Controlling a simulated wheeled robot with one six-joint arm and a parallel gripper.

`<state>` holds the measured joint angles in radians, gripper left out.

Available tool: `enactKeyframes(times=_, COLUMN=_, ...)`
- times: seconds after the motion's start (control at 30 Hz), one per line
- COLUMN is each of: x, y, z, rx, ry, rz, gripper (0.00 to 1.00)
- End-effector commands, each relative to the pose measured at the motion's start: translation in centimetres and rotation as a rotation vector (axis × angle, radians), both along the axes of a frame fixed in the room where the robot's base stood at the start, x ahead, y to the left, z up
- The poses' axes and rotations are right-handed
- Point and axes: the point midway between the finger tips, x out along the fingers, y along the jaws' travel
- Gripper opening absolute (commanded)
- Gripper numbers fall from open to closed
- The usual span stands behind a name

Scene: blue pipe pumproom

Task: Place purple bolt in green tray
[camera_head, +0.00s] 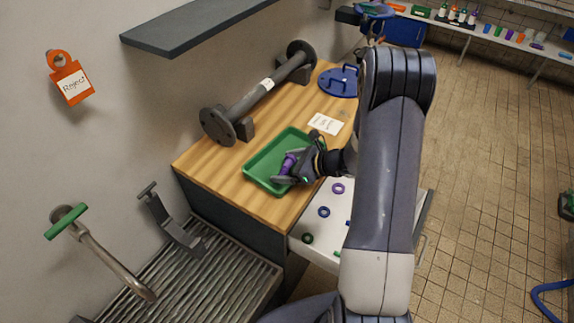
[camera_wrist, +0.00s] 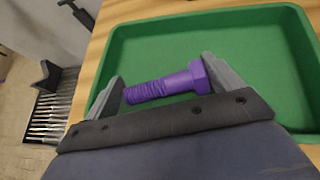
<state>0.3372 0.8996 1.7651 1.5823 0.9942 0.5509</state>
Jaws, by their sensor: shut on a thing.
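The purple bolt (camera_head: 289,163) is held lengthwise between the fingers of my gripper (camera_head: 286,171). In the wrist view the bolt (camera_wrist: 165,86) shows its threaded end at the left finger and its hex head at the right finger of the gripper (camera_wrist: 163,88). The green tray (camera_head: 262,156) lies on the wooden worktop, and its floor and rim fill much of the wrist view (camera_wrist: 150,40). The bolt and fingertips are over the inside of the tray. I cannot tell whether the bolt touches the tray floor.
A dark flanged pipe (camera_head: 262,92) lies behind the tray on the wooden worktop (camera_head: 222,172). A white card (camera_head: 326,124) and a blue disc with a handle (camera_head: 340,80) are nearby. An open drawer (camera_head: 318,230) with several rings is below. A grey shelf (camera_head: 195,25) hangs above.

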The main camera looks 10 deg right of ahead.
Motion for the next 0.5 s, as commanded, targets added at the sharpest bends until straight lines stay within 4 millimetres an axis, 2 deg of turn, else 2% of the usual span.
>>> enactKeyframes(times=0.2, x=0.02, y=-0.01, z=-0.26, rx=0.000, ry=-0.001, rz=0.000, gripper=0.52)
enactKeyframes(times=0.23, x=-0.01, y=0.00, z=-0.22, rx=0.000, ry=0.000, rz=0.000, gripper=0.88)
enactKeyframes(times=0.37, x=-0.02, y=0.01, z=-0.16, rx=0.000, ry=0.000, rz=0.000, gripper=0.99)
enactKeyframes(times=0.5, x=-0.02, y=0.01, z=-0.16, rx=0.000, ry=0.000, rz=0.001, gripper=1.00)
